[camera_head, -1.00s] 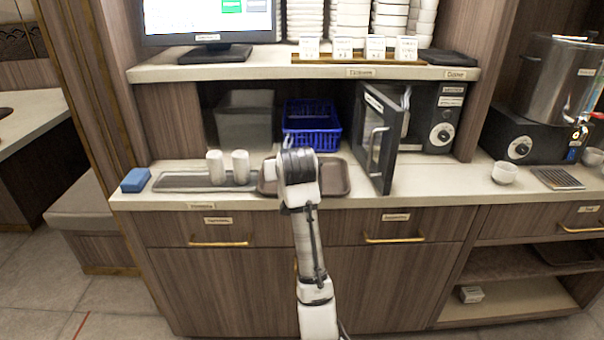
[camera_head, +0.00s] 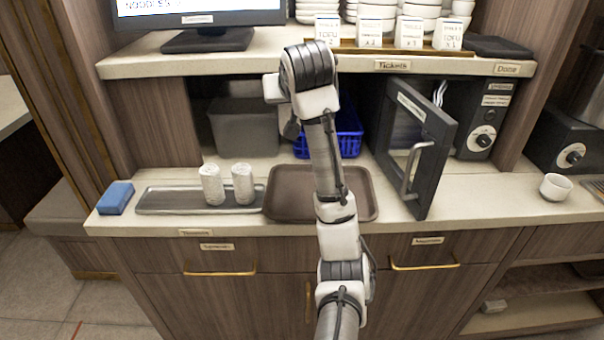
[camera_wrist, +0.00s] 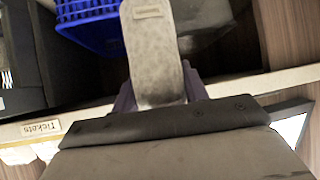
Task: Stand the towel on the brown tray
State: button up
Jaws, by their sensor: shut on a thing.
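In the wrist view, my gripper (camera_wrist: 160,98) is shut on a long beige-grey towel (camera_wrist: 152,45) with a small label near its far end. The towel sticks out past the fingers, clear of any surface. In the head view, the gripper and most of the towel are hidden behind my wrist, above the counter. The brown tray (camera_head: 281,194) lies on the counter; my arm crosses in front of its middle. Its visible part is empty. Two white rolled towels (camera_head: 212,185) (camera_head: 243,184) stand upright on the long grey tray (camera_head: 160,201) to its left.
A dark appliance door (camera_head: 432,165) stands open right of the brown tray. Behind are a grey bin (camera_head: 243,130) and a blue basket (camera_head: 349,135). The ticket shelf (camera_head: 360,66) overhangs. A blue block (camera_head: 115,198) lies left, and a white cup (camera_head: 555,187) right.

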notch_tip(320, 180, down, 18)
jog(key=shift+r+p, duration=0.2)
jog(key=shift+p, duration=0.6)
jog(key=o, duration=1)
jog(key=shift+f, duration=0.1)
jog(key=shift+r, duration=0.2)
jog(key=b+v, duration=0.1)
jog(key=v, duration=1.1)
